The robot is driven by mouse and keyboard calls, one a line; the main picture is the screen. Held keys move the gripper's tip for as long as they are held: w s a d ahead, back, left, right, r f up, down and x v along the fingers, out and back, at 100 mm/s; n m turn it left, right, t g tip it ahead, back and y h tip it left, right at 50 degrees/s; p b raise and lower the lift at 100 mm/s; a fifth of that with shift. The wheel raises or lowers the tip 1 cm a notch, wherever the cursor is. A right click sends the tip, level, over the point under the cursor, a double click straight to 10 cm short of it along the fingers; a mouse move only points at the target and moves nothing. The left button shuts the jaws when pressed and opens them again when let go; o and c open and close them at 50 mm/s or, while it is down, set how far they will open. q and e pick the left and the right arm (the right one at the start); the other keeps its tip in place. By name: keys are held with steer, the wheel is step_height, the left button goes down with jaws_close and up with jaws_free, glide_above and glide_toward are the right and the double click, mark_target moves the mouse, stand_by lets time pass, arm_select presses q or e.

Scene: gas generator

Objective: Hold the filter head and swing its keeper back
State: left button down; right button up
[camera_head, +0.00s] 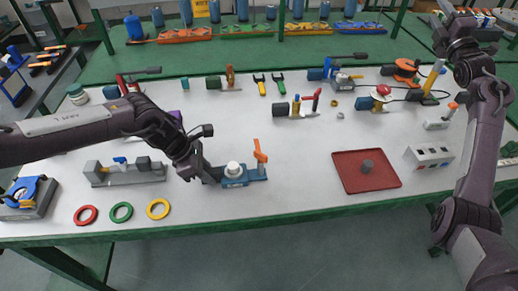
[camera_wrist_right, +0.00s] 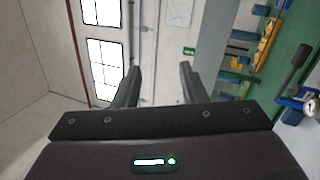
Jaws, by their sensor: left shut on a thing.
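The filter head (camera_head: 233,170) is a pale round cap on a blue body near the front edge of the table in the head view. An orange keeper (camera_head: 260,152) stands roughly upright at the right end of the blue body. My left gripper (camera_head: 216,175) reaches in from the left and is shut on the filter head's left side; its fingertips are small and partly hidden. My right gripper (camera_wrist_right: 159,85) is open and empty in the right wrist view, with its fingers well apart. It is raised away from the filter head, facing a wall and window panels.
A grey fixture (camera_head: 125,173) and red, green and yellow rings (camera_head: 157,209) lie to the left. A red tray (camera_head: 366,184) holding a grey cylinder and a pale switch box (camera_head: 430,156) stand to the right. Table space between keeper and tray is clear.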

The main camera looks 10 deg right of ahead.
steer(key=w+a+r+n+g+y, duration=0.1)
steer(key=a+r+n+y, duration=0.65)
steer(key=a, duration=0.65)
steer(key=a+r+n+g+y, duration=0.2)
steer(key=a+r+n+y, duration=0.45)
steer(key=a+r, duration=0.65)
steer(key=s+a+r+n+g+y, duration=0.2)
steer(key=s+a+n+g, duration=0.15)
steer(key=a, duration=0.55)
steer(key=s+a+r+n+g+y, duration=0.25)
steer(key=s+a+g, duration=0.2)
steer(key=a, duration=0.35)
steer(key=s+a+r+n+g+y, duration=0.1)
steer(key=s+a+n+g+y, duration=0.25)
steer(key=a, duration=0.55)
steer(key=s+a+f+n+g+h, duration=0.2)
steer(key=a+f+g+h, duration=0.25)
steer(key=a+f, duration=0.4)
steer(key=g+h, duration=0.3)
steer(key=h, duration=1.3)
glide_above(261, 154)
steer(key=shift+n, duration=0.35)
step_height(261, 154, down, 37)
steer(key=shift+w+f, duration=0.1)
steer(key=shift+f, duration=4.55)
